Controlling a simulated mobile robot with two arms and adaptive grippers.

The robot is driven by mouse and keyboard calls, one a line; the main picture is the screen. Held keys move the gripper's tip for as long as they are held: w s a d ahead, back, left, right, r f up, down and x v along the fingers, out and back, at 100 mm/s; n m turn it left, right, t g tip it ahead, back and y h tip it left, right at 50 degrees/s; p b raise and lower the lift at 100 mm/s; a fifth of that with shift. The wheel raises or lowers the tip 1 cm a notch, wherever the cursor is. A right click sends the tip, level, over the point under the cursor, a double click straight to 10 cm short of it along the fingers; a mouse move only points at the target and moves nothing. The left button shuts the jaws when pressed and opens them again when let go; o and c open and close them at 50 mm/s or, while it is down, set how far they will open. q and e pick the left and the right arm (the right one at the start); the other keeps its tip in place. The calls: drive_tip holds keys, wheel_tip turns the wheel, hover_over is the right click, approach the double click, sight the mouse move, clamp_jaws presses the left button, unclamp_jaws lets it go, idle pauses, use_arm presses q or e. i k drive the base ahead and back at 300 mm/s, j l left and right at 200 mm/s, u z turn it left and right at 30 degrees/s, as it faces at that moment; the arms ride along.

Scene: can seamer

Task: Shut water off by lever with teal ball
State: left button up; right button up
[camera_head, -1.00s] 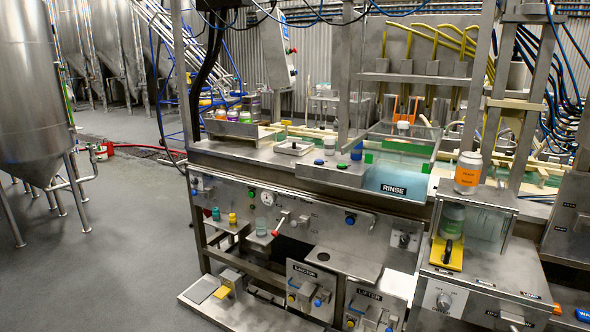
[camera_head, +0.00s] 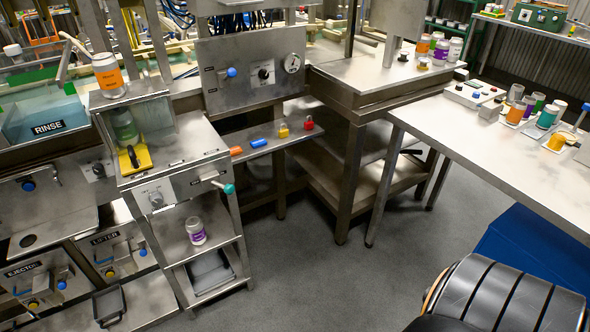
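A lever with a teal ball (camera_head: 228,188) sticks out from the right side of the front panel of a steel cabinet, left of the picture's middle. Its short arm runs from the panel to the ball. A round dial knob (camera_head: 156,199) sits on the same panel. Neither gripper shows in the head view. A dark ribbed cylindrical part, likely one of my own arm links, fills the bottom right corner.
The cabinet's lower shelf (camera_head: 212,240) holds a purple-labelled can (camera_head: 195,231). Right of it, a shelf bears coloured handles. A steel table (camera_head: 480,165) with cans and cups stands at right. Grey floor (camera_head: 315,285) is open in front.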

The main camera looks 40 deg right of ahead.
sight(229, 189)
drive_tip(key=z, duration=0.8)
